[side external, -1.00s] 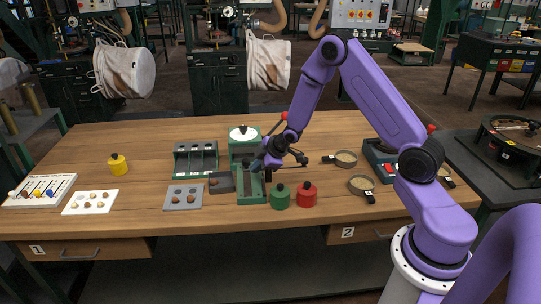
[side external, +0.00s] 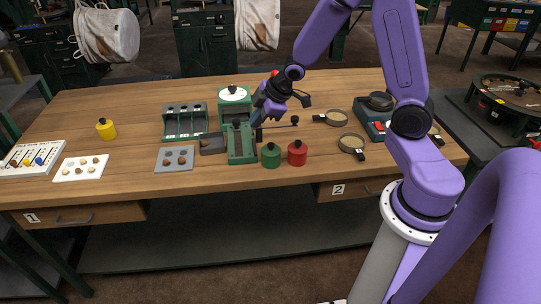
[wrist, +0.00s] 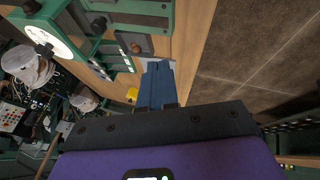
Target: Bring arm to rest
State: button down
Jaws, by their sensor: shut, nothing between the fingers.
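My purple arm reaches in from the right of the side external view. My gripper (side external: 257,118) is shut and empty. It hangs over the bench beside a green device (side external: 241,146) with a horizontal lever ending in a black ball (side external: 295,120). Whether it touches the device or lever is hard to tell. In the wrist view, my gripper's blue fingers (wrist: 158,72) lie together with nothing between them, in front of the wooden bench edge (wrist: 187,62).
A green pot (side external: 270,156) and a red pot (side external: 297,154) stand in front of my gripper. A white-dialled scale (side external: 234,95) is behind it. Sieves (side external: 352,143), a grey tray (side external: 175,158) and a yellow pot (side external: 106,130) are nearby. Bulkbags (side external: 106,35) hang behind.

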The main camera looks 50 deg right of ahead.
jog(key=s+a+r+g, duration=0.1)
jog(key=s+a+r, duration=0.1)
jog(key=s+a, duration=0.3)
jog(key=s+a+r+g, duration=0.1)
jog(key=s+a+r, duration=0.25)
jog(key=s, duration=0.35)
jog(key=s+r+g, duration=0.1)
jog(key=s+g, duration=0.1)
jog(key=s, duration=0.6)
jog(key=s+r+n+g, duration=0.1)
jog(key=s, duration=0.8)
jog(key=shift+s+r+n+g+h, duration=0.25)
jog(key=shift+r+n+g+h, duration=0.05)
jog(key=shift+g+h, duration=0.1)
jog(key=shift+a, duration=0.1)
